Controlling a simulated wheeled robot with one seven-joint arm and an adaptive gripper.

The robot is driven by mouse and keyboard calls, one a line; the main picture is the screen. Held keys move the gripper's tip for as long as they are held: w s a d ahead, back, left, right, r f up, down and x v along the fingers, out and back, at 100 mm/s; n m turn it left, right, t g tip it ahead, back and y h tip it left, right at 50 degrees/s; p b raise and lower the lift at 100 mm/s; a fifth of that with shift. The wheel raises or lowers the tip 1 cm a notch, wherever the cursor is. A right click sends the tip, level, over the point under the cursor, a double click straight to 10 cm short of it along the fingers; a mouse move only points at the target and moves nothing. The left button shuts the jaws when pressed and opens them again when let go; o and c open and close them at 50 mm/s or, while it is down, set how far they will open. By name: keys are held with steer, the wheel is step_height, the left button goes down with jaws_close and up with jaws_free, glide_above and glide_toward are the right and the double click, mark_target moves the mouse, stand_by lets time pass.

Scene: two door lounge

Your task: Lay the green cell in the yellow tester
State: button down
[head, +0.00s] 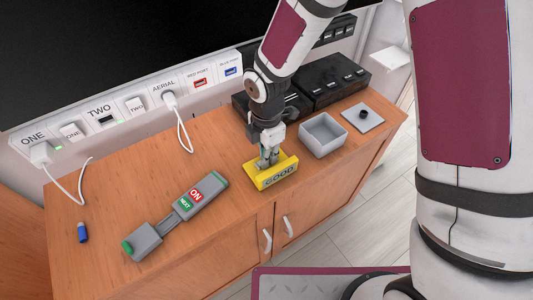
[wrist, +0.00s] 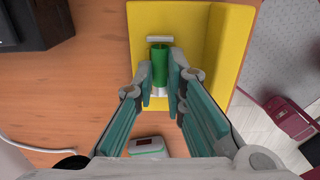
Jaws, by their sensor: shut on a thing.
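The yellow tester (head: 279,179), marked GOOD on its front, sits on the wooden cabinet top. In the wrist view the tester (wrist: 222,50) has a pale contact bar (wrist: 159,40) at its far end. The green cell (wrist: 159,66) is lined up lengthwise just short of that bar, over the tester's floor. My gripper (wrist: 159,80) is shut on the cell, one finger on each side. I cannot tell whether the cell touches the tester's floor. In the head view my gripper (head: 267,158) reaches down into the tester and hides the cell.
A grey open box (head: 323,136) stands right of the tester, with a grey plate (head: 362,117) beyond it. Left lie a grey device with ON and NEXT labels (head: 192,199) and a small blue item (head: 82,233). A white cable (head: 183,130) hangs from the socket strip behind.

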steer(key=shift+s+f, duration=0.1)
steer(key=shift+f, duration=0.25)
steer(key=shift+s+d+f, duration=0.1)
steer(key=shift+f, duration=0.05)
steer(key=c, duration=1.6)
jaws_free()
steer(key=shift+c, duration=0.2)
steer(key=shift+f, duration=0.15)
